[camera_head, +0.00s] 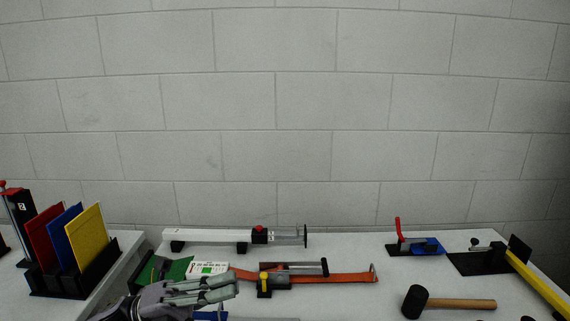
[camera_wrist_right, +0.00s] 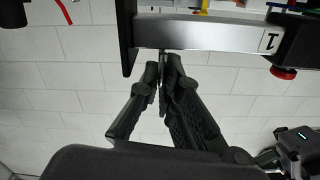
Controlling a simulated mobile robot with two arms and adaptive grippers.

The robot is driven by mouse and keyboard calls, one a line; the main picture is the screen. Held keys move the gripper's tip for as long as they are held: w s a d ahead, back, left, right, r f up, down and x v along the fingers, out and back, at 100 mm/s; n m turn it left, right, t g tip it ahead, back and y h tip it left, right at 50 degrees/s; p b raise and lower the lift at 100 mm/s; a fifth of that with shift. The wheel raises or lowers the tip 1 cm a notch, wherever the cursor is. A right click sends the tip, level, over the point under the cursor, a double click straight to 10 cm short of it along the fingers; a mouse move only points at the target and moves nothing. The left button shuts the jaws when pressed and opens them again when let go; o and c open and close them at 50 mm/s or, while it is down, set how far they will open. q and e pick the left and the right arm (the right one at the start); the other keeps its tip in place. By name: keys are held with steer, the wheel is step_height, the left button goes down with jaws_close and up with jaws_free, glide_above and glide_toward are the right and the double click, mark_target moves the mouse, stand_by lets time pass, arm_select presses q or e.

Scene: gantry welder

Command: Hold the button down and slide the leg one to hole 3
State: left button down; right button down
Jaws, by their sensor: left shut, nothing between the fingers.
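The leg lies along the back of the table in the head view. It has a pale outer tube (camera_head: 205,236), a black collar with a red button (camera_head: 259,229), and a thinner grey inner tube (camera_head: 285,233) ending in a black foot plate (camera_head: 305,236). In the upside-down right wrist view the inner tube (camera_wrist_right: 205,37) is marked "1", with the foot plate (camera_wrist_right: 126,38) at left and the red button (camera_wrist_right: 284,73) at right. My left gripper (camera_head: 237,285) is shut and empty, in front of the leg. My right gripper (camera_wrist_right: 162,62) has its fingertips together beside the inner tube; contact is unclear.
An orange strap with a black ratchet (camera_head: 290,269) lies in front of the leg. A rack of coloured plates (camera_head: 75,270) stands left. A mallet (camera_head: 415,302), a red-handled clamp (camera_head: 405,245) and a yellow bar (camera_head: 540,285) are at right. Bare table lies between strap and mallet.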

arm_select(q)
steer(key=s+d+f+m+g+y, duration=0.65)
steer(key=d+m+y, duration=0.35)
steer(key=m+y, duration=0.2)
steer(key=w+a+t+y, duration=0.2)
steer(key=y, duration=0.1)
steer(key=w+a+f+m+t+y, duration=0.1)
steer(key=w+a+t+y, duration=0.1)
steer(key=w+a+y, duration=0.1)
steer(key=w+a+f+m+t+y, duration=0.1)
steer(key=w+a+t+y, duration=0.1)
steer(key=a+y, duration=0.1)
steer(key=shift+w+a+t+y, duration=0.2)
steer(key=shift+w+t+y, duration=0.2)
steer(key=shift+y, duration=0.4)
steer(key=shift+w+a+f, duration=0.1)
steer(key=shift+a+f, duration=0.05)
steer(key=shift+f, duration=3.05)
